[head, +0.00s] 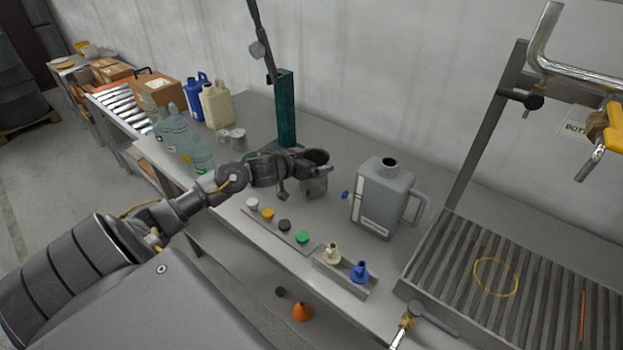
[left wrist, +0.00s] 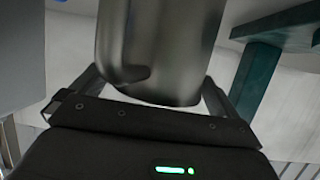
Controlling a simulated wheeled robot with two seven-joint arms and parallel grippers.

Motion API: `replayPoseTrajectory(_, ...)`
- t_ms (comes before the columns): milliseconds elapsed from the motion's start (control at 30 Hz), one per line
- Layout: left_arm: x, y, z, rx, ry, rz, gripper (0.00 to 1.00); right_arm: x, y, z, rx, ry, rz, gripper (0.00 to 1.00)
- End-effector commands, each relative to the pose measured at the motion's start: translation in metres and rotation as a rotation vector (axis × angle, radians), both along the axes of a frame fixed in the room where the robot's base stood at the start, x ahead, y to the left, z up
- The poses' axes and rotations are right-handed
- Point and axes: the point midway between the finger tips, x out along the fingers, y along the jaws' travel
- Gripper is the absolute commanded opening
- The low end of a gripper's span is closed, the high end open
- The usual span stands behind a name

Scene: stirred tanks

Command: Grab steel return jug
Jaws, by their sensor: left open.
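The steel return jug (head: 315,184) stands on the grey bench, between the green post and the large grey jug. It is a small grey metal vessel with a dark open top. My left gripper (head: 293,178) reaches in from the left and is right at the jug. In the left wrist view the steel jug (left wrist: 160,50) fills the space ahead of the palm, with an open finger on either side. The fingertips are hard to make out, and I cannot tell whether they touch the jug. My right gripper is not in view.
A large grey jug (head: 384,198) stands to the right. Coloured caps on a strip (head: 275,226) and two small spouts in a holder (head: 343,274) lie in front. The green post (head: 286,110) rises close behind. A slatted grate (head: 510,285) is at the right.

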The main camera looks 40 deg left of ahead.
Motion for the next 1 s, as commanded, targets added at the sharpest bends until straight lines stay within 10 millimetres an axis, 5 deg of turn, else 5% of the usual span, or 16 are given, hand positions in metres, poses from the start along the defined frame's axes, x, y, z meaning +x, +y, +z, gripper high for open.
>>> replayPoseTrajectory(67, 0.0, 0.0, 0.0, 0.0, 0.0, 0.0, 1.0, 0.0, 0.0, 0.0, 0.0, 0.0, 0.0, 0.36)
replayPoseTrajectory(500, -0.001, 0.0, 0.0, -0.001, 0.0, 0.0, 0.45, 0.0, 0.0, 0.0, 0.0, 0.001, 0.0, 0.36)
replayPoseTrajectory(833, 0.0, 0.0, 0.004, 0.0, -0.002, 0.0, 0.45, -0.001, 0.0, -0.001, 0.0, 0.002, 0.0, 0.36)
replayPoseTrajectory(1000, 0.0, 0.001, 0.022, 0.002, -0.006, 0.0, 0.45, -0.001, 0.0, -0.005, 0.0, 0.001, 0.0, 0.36)
